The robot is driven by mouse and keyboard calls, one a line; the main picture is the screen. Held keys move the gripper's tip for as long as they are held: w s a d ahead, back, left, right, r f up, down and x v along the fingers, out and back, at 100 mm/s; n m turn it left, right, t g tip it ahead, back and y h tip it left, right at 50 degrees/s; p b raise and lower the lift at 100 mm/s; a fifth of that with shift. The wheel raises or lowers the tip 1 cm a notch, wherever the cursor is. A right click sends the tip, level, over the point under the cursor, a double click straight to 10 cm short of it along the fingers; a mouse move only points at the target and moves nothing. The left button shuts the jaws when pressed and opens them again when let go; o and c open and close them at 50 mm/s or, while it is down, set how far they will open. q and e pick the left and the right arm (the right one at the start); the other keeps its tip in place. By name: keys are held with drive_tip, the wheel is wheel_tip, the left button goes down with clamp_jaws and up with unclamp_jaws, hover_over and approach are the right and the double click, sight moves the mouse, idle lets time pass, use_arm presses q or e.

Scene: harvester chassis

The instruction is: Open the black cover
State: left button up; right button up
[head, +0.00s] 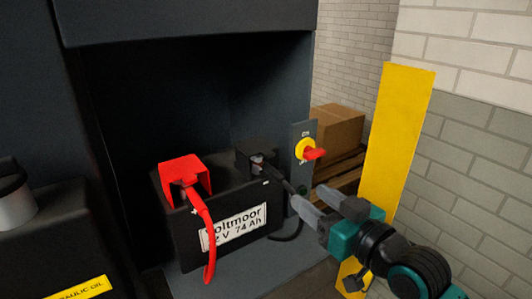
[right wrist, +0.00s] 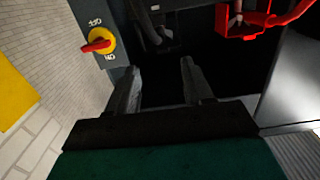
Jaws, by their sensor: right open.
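The black cover (head: 252,154) is at the right end of the battery's top, around the terminal where a black cable attaches. In the right wrist view the cover (right wrist: 153,14) is near the top edge, dark and partly cut off, so its exact lid position is hard to tell. The black battery (head: 176,230) stands in a dark recess. My right gripper (head: 309,198) is open and empty, in front and to the right of the battery, apart from the cover. Its two fingers (right wrist: 161,68) show spread in the right wrist view. My left gripper is not in view.
A red terminal cover (head: 182,166) with a red cable is at the battery's left end. A red and yellow rotary switch (head: 307,151) is on a grey panel close to my right gripper. A yellow post (head: 395,140) and cardboard box (head: 338,127) stand to the right.

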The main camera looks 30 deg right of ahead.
sight(271, 156)
drive_tip(key=shift+t, duration=0.3)
drive_tip(key=w, duration=0.3)
drive_tip(key=w+a+r, duration=0.1)
drive_tip(key=w, duration=0.3)
drive_tip(key=w+r, duration=0.1)
drive_tip(key=w, duration=0.3)
drive_tip(key=shift+w+a+r, duration=0.15)
drive_tip(key=shift+w+a, duration=0.1)
drive_tip(key=shift+w, duration=0.55)
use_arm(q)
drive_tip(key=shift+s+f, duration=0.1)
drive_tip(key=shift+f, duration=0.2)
use_arm(e)
drive_tip(key=shift+c, duration=0.5)
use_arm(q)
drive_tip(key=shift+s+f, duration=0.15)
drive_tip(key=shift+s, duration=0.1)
use_arm(e)
clamp_jaws()
